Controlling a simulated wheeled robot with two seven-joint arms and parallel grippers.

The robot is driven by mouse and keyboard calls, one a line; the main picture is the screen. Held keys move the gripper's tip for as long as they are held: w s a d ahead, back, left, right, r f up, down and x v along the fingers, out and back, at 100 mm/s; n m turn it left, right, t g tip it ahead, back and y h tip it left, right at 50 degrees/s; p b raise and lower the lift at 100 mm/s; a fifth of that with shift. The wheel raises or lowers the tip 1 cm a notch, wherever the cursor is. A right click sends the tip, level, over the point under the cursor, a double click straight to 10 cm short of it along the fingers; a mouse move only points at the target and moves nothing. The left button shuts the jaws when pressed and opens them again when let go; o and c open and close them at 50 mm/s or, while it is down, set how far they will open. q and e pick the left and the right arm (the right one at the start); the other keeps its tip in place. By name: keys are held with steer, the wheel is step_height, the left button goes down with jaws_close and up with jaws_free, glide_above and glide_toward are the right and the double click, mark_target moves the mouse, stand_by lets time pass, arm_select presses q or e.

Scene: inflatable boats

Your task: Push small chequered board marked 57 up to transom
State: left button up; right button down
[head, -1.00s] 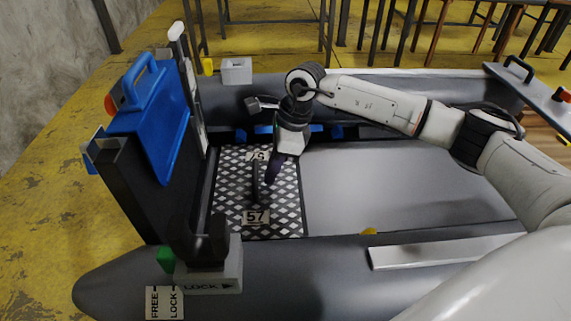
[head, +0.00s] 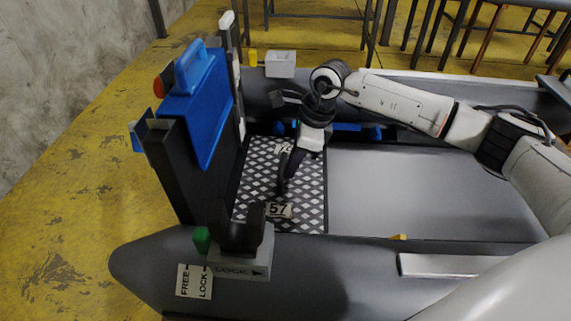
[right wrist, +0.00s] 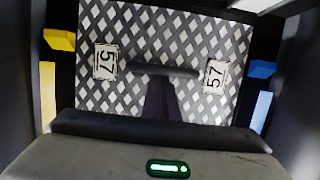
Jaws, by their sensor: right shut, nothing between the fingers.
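The small chequered board (head: 312,185) marked 57 lies flat on the boat floor, close beside the dark transom (head: 185,175) at left. I cannot tell whether its left edge touches the transom. A dark upright handle (head: 282,174) stands in its middle. In the right wrist view the board (right wrist: 120,100) shows two 57 labels and the handle as a dark bar (right wrist: 180,71). My right gripper (head: 292,168) is shut and empty, its fingertips low over the board at the handle's right side. Contact with the handle is unclear. My left gripper is not in view.
A blue panel with a handle (head: 205,110) hangs on the transom. A dark fork on a grey LOCK block (head: 240,262) sits on the near tube (head: 330,275). A grey box (head: 281,64) is on the far tube. The grey floor (head: 420,190) to the right is clear.

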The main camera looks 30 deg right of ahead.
mark_target(309, 179)
steer(key=shift+w+a+r, duration=0.1)
steer(key=shift+a+r, duration=0.1)
steer(key=shift+a, duration=0.05)
steer(key=d, duration=0.1)
steer(key=s+d, duration=0.1)
steer(key=d, duration=0.1)
steer(key=shift+s+f, duration=0.15)
steer(key=shift+s, duration=0.15)
steer(key=shift+s+d+r, duration=0.35)
steer(key=shift+d+r, duration=0.25)
steer(key=shift+r, duration=0.1)
steer(key=p+v, duration=0.1)
steer(key=v, duration=0.7)
steer(key=shift+r, duration=0.2)
steer(key=shift+s+d+r+p, duration=0.1)
steer(key=shift+s+d+p, duration=0.05)
steer(key=shift+p, duration=0.2)
